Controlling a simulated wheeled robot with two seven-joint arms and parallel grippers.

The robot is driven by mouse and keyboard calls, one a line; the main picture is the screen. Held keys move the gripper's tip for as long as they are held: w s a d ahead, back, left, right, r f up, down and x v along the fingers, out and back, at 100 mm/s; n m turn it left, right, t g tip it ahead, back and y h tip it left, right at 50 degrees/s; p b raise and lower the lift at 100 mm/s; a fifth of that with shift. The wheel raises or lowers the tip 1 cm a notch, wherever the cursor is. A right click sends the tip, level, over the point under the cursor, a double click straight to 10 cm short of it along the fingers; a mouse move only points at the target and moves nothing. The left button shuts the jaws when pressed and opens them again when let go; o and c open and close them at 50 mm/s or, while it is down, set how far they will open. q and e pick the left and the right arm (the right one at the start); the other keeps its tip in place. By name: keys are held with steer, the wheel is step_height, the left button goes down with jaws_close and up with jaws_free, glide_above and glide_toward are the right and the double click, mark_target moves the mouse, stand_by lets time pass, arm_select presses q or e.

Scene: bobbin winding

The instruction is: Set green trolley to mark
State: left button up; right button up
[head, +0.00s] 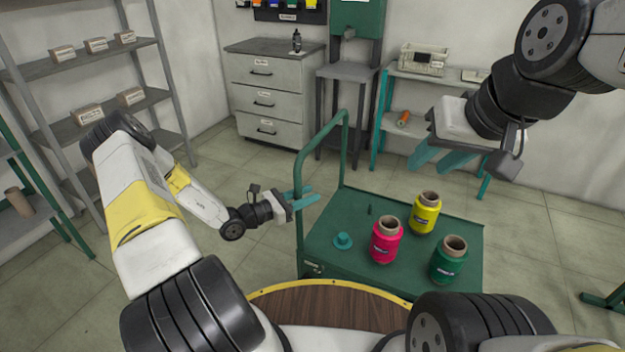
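The green trolley (330,252) stands on the tiled floor in front of me, with its upright tube handle (346,150) on its left side. My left gripper (304,198) is at the near post of the handle, its two teal fingers reaching level across it. Whether they are closed on the post or only around it I cannot tell. My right gripper (440,158) is raised at the upper right, open and empty, its teal fingers apart, well clear of the trolley. I see no floor mark.
A round wooden top (325,309) is close in front of me. Shelves (95,62), drawers (268,95) and a teal rack (385,110) line the walls.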

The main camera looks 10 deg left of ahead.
arm_select(q)
steer(key=shift+o, duration=0.4)
steer(key=v, duration=0.7)
steer(key=shift+s+a, duration=0.25)
steer(key=shift+a, duration=0.05)
